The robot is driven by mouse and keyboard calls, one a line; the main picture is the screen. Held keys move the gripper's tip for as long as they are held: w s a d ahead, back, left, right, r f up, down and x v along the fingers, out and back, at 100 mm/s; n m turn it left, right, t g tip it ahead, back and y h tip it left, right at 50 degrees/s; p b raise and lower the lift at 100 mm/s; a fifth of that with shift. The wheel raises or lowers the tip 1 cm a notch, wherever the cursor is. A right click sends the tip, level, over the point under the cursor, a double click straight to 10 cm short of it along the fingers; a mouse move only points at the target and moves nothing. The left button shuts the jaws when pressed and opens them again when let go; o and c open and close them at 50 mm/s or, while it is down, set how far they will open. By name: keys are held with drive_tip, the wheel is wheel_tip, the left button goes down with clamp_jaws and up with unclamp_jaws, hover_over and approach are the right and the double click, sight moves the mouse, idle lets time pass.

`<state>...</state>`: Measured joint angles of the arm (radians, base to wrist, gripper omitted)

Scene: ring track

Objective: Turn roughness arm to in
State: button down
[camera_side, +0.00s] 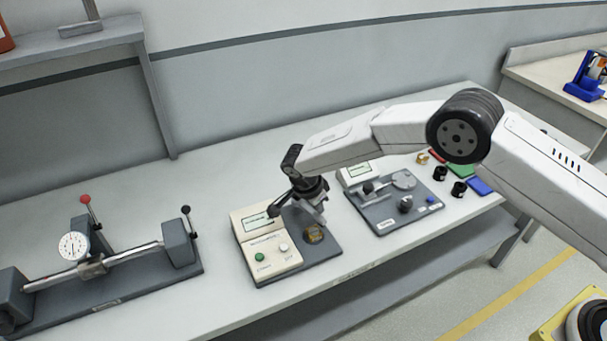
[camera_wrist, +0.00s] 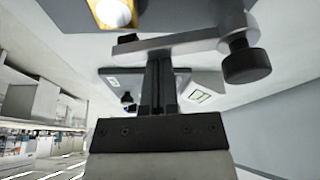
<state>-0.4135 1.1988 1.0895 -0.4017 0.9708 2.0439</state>
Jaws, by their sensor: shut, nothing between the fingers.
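The roughness arm is a grey bar with a black knob. In the wrist view the bar (camera_wrist: 185,43) runs across the picture, with the knob (camera_wrist: 246,62) at its right end. In the side view the knob (camera_side: 274,211) shows left of my gripper (camera_side: 318,214), beside the cream roughness box (camera_side: 268,240). A gold-brown ring (camera_side: 314,234) sits on the grey base in front of my gripper. My gripper's fingers (camera_wrist: 160,62) are shut and empty, with their tips at the bar. I cannot tell whether they touch it. My gripper hides much of the bar in the side view.
The cream box has a display, a green button (camera_side: 259,257) and a white button. To its right is another grey station (camera_side: 395,222) with a disc. A gauge bench with a dial (camera_side: 74,246) stands at left. The bench between is clear.

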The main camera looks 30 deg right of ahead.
sight(317, 213)
drive_tip(key=shift+s+a+m, duration=0.15)
drive_tip(key=shift+a+m, duration=0.2)
drive_tip(key=shift+m, duration=0.15)
drive_tip(key=shift+s+a, duration=0.1)
drive_tip(key=shift+a, duration=0.2)
drive_tip(key=shift+d, duration=0.65)
drive_tip(key=d, duration=0.2)
drive_tip(key=shift+d+r, duration=0.2)
drive_tip(key=shift+d, duration=0.2)
drive_tip(key=v, duration=0.9)
drive_tip(key=shift+w+a+r, duration=0.25)
drive_tip(key=shift+w+r, duration=0.05)
drive_tip(key=shift+d, duration=0.1)
